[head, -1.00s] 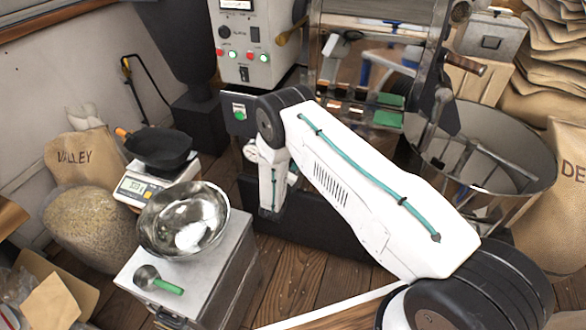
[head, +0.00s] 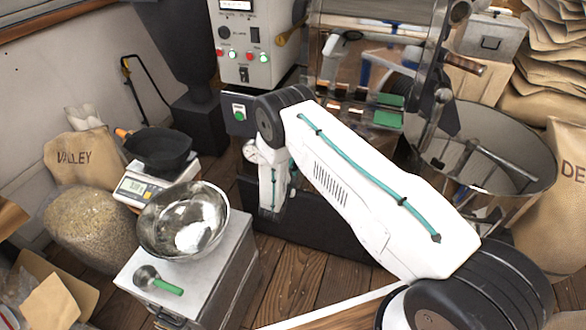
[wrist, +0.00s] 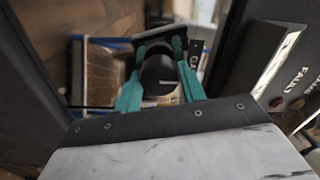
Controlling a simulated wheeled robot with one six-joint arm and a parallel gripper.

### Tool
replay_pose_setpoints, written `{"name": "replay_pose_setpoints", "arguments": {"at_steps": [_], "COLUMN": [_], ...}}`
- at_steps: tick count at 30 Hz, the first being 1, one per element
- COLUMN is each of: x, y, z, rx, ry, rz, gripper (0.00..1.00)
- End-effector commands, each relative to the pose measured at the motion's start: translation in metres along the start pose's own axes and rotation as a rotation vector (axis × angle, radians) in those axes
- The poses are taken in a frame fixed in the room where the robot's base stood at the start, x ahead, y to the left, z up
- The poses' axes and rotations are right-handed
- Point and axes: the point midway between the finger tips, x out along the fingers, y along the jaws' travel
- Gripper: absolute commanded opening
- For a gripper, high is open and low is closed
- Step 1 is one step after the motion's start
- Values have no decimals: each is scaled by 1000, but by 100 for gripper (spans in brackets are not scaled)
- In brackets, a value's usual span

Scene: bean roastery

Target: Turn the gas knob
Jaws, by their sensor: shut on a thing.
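In the wrist view, a round black knob (wrist: 158,76) with a short pale line on its face sits between the teal fingers of my gripper (wrist: 160,68). The fingers are shut on it, one on each side. The pale line lies about level across the picture. In the head view, my gripper and this knob are hidden behind my forearm and wrist, low at the front of the roaster (head: 355,90).
A dark panel with printed words (wrist: 285,80) stands close to the right of my gripper in the wrist view. In the head view, a steel bowl (head: 183,222) and a green-handled scoop (head: 158,281) rest on a grey cabinet (head: 215,275) to the left. Wooden floor lies in front.

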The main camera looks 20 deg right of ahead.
Motion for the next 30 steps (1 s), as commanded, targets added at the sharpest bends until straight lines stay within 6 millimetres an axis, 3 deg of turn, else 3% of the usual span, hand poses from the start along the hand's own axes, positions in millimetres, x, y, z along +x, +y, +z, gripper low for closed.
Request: {"name": "replay_pose_setpoints", "arguments": {"at_steps": [15,16,18,26,30], "x": [-1,-1,-1,0,-10], "y": [0,0,0,0,0], "z": [1,1,1,-1,2], "rx": [-22,-22,-22,-21,-20], "ry": [-4,-4,-4,-1,-3], "rz": [1,1,1,1,1], "gripper": [18,43,62,62,62]}}
